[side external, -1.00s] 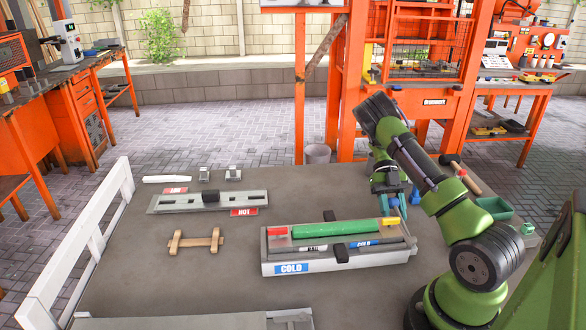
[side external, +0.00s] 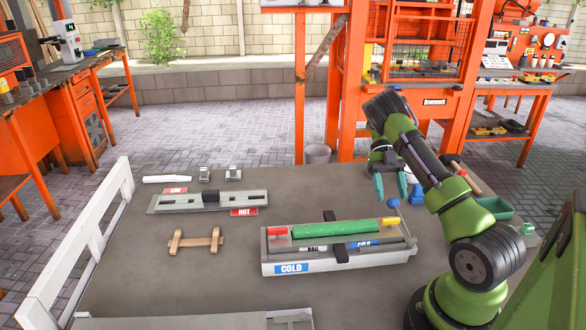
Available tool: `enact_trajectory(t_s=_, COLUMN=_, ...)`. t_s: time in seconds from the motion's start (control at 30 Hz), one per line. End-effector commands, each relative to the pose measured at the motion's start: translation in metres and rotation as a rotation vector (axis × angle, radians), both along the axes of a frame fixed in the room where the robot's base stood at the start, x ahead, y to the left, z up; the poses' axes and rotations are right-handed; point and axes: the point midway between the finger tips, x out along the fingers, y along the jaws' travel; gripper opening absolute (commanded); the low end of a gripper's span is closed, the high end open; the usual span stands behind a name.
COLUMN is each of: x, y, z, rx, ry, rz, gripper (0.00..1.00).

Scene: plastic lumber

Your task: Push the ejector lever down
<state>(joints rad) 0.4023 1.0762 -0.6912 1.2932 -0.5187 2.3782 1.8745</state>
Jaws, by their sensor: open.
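The mould box labelled COLD (side external: 340,262) stands at the front centre of the table. A green bar (side external: 336,228) lies along its top, between a red block (side external: 277,232) at the left and a yellow block (side external: 390,222) at the right. A thin lever with a blue ball knob (side external: 393,203) rises at the box's right end; I take it for the ejector lever. It stands up, leaning a little left. My gripper (side external: 390,188) is open, with teal fingers pointing down. It appears just above or behind the knob, with nothing between the fingers. Whether it touches the knob is unclear.
A flat grey mould marked HOT (side external: 212,201) lies at the back left. A wooden piece (side external: 196,241) lies before it. A green tray (side external: 494,208) and a wood-handled tool (side external: 470,180) are right of my arm. A white rail (side external: 85,235) edges the left side.

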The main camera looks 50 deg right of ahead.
Motion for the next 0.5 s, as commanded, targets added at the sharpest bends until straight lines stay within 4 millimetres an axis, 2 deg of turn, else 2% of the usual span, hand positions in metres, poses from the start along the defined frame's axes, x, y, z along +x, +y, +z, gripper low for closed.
enact_trajectory(t_s=0.03, x=0.000, y=0.001, z=0.013, rx=-0.003, ry=-0.005, rz=0.000, gripper=0.60)
enact_trajectory(t_s=0.2, x=0.000, y=0.001, z=0.042, rx=-0.001, ry=-0.004, rz=-0.001, gripper=0.60)
enact_trajectory(t_s=0.33, x=0.000, y=0.001, z=0.055, rx=-0.002, ry=-0.003, rz=-0.001, gripper=0.60)
enact_trajectory(t_s=0.5, x=-0.001, y=0.001, z=0.059, rx=0.000, ry=-0.002, rz=0.000, gripper=0.60)
